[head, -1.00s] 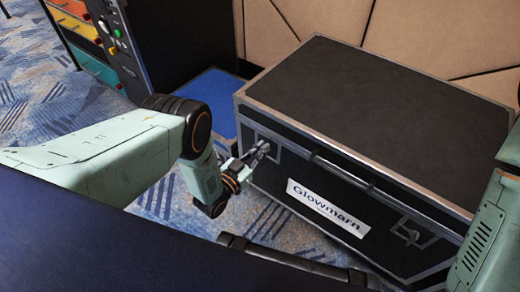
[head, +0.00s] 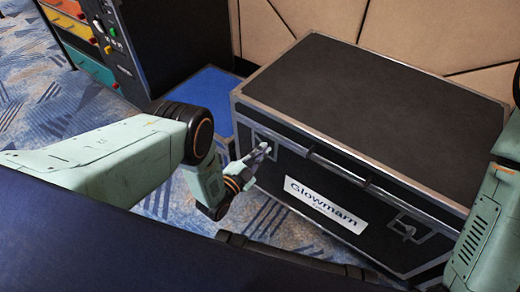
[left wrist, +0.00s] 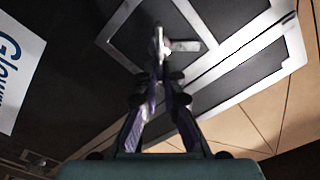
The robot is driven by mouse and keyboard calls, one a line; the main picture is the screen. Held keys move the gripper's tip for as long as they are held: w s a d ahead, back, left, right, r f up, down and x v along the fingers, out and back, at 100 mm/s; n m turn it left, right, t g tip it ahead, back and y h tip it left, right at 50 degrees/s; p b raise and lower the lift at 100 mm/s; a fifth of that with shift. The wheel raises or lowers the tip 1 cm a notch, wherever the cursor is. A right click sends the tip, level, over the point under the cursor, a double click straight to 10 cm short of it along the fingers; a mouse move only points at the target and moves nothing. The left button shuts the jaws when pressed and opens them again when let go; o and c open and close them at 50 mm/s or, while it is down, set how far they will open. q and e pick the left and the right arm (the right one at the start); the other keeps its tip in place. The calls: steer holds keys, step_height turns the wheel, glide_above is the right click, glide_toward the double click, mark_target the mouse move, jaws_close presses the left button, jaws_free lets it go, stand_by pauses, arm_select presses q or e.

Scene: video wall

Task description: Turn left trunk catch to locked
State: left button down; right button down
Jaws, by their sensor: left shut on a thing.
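My left gripper (head: 262,152) is at the trunk's front left, at the left catch. In the left wrist view the left catch (left wrist: 188,45) is a small silver handle in a framed recess, and my left gripper (left wrist: 160,52) is shut on it. The fingers hide part of the catch. The right catch (head: 408,229) sits on the front face at the right, free. My right gripper is not in view; only part of my right arm shows at the right edge.
A blue box or platform (head: 203,95) stands left of the trunk. A dark cabinet with coloured drawers (head: 90,40) is at the upper left. A beige panelled wall (head: 300,25) is behind the trunk. Patterned carpet (head: 40,90) lies open at the left.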

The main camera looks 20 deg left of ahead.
arm_select(q)
steer(key=shift+s+d+f+m+b, duration=0.1)
steer(key=shift+f+m, duration=0.25)
steer(key=shift+m, duration=1.25)
steer(key=shift+s+d+f+m+b, duration=0.15)
steer(key=shift+f+m, duration=0.15)
steer(key=shift+m, duration=1.3)
steer(key=shift+w+d+f+m+b, duration=0.1)
steer(key=shift+f+m, duration=0.25)
steer(key=shift+m, duration=1.25)
steer(key=c, duration=1.5)
jaws_free()
steer(key=v, duration=1.2)
steer(key=shift+r, duration=0.1)
